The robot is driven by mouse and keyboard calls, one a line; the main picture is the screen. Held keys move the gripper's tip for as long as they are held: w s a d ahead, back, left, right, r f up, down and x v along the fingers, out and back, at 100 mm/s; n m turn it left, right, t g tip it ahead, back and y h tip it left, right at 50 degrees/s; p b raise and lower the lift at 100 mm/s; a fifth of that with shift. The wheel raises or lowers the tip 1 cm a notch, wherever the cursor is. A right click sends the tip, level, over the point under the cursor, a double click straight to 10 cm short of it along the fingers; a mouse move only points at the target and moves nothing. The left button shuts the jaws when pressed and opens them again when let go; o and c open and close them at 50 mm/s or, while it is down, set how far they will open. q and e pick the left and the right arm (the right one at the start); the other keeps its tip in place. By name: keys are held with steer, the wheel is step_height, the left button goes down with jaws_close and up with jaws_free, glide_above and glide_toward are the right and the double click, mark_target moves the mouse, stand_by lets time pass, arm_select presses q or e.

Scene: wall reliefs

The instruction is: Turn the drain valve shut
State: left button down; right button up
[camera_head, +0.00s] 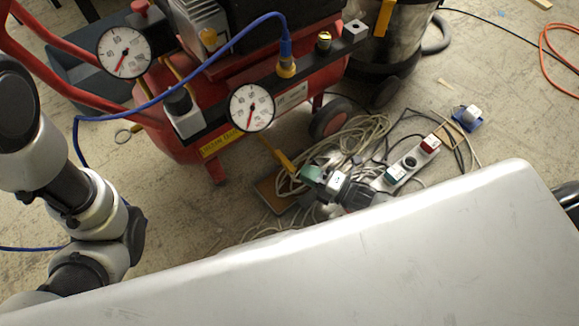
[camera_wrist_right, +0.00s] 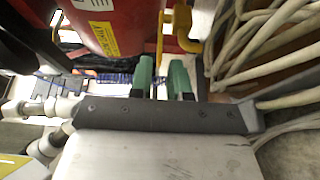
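The drain valve (camera_head: 278,152) shows as a yellow lever low at the right end of the red compressor tank (camera_head: 190,125). In the right wrist view its yellow part (camera_wrist_right: 191,40) hangs below the red tank, just beyond my fingertips. My right gripper (camera_head: 311,173) is beside the lever's lower end in the head view. In the right wrist view its two green fingers (camera_wrist_right: 164,75) stand apart with a narrow gap. I see nothing clearly held between them, and contact with the lever cannot be told. My left arm is at the left; its gripper is out of view.
Tangled pale cables (camera_head: 355,135) lie on the floor beside the right gripper, near a power strip (camera_head: 412,160). Two gauges, one of them the front gauge (camera_head: 251,108), and a blue hose (camera_head: 170,93) are on the compressor. A vacuum cleaner (camera_head: 395,35) stands behind.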

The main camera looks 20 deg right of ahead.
mark_target(290, 165)
steer(key=b+x, duration=0.2)
steer(key=x, duration=0.2)
steer(key=shift+w+a+f, duration=0.15)
steer(key=shift+w+a, duration=0.45)
steer(key=shift+w, duration=0.05)
jaws_close()
